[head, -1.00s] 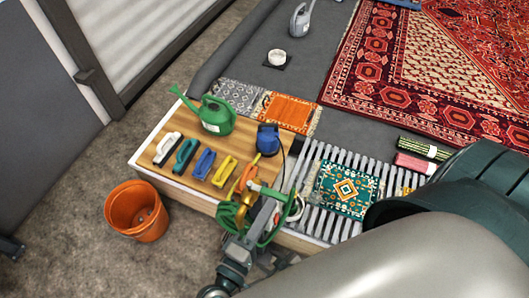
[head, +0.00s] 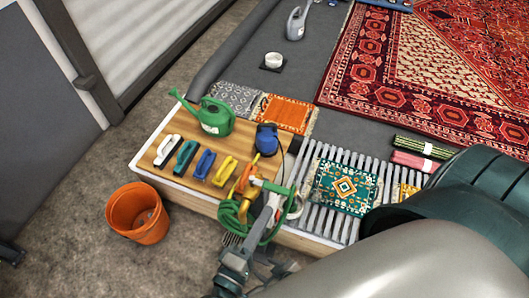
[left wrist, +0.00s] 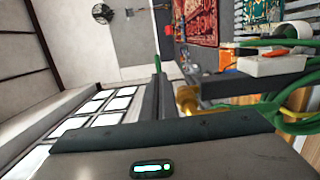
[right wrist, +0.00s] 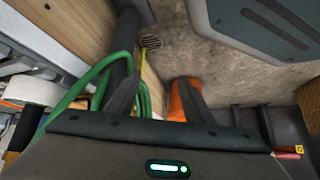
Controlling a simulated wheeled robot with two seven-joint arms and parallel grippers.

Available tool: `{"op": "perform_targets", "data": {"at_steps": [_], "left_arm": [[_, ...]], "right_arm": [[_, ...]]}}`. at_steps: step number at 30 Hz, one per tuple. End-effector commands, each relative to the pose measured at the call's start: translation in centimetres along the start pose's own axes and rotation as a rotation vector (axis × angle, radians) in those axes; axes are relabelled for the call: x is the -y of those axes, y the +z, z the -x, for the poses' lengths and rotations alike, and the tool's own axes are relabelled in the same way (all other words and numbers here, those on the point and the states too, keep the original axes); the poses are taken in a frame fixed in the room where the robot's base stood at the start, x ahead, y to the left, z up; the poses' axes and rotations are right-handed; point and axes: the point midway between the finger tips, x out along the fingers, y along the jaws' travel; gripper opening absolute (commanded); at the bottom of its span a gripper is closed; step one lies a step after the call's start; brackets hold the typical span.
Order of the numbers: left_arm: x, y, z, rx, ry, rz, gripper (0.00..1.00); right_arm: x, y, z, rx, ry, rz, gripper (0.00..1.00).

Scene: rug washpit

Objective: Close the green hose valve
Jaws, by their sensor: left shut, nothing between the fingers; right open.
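The green valve handle (head: 270,186) is a short bar at the front right corner of the wooden bench, above the coiled green hose (head: 229,214). A green bar, likely the handle, shows in the left wrist view (left wrist: 265,43), with a brass fitting (left wrist: 188,100) beside the fingers. My left gripper (head: 273,200) is shut and empty, close to the handle; whether it touches is unclear. My right gripper (right wrist: 158,92) is open and empty, lower, beside the bench, with green hose to its left. The arm partly hides the valve body.
Brushes, a green watering can (head: 215,117) and a blue-topped object (head: 267,138) stand on the bench (head: 173,183). An orange bucket (head: 138,212) is on the floor at left. A slatted grate (head: 308,205) with a small rug lies at right.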

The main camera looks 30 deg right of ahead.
Motion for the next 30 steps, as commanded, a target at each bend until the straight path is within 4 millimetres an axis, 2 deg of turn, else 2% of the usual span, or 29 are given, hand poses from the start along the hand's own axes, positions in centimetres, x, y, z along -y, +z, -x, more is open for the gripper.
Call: {"op": "perform_targets", "data": {"at_steps": [7, 14, 21, 30], "left_arm": [[0.2, 0.2, 2.2, 0.001, -0.002, 0.001, 0.0], [0.3, 0.5, 5.0, 0.0, -0.003, 0.0, 0.0], [0.3, 0.9, 8.5, 0.0, -0.002, 0.0, 0.0], [0.0, 1.0, 9.9, 0.0, 0.0, 0.0, 0.0]], "right_arm": [[0.3, 1.1, -0.2, 0.036, -0.001, -0.007, 0.48], [-1.8, 1.6, -0.4, 0.079, 0.02, 0.002, 0.48], [-2.2, 2.8, -0.6, 0.142, 0.027, -0.005, 0.48], [-2.4, 3.3, -0.5, 0.173, 0.03, -0.008, 0.48]]}}
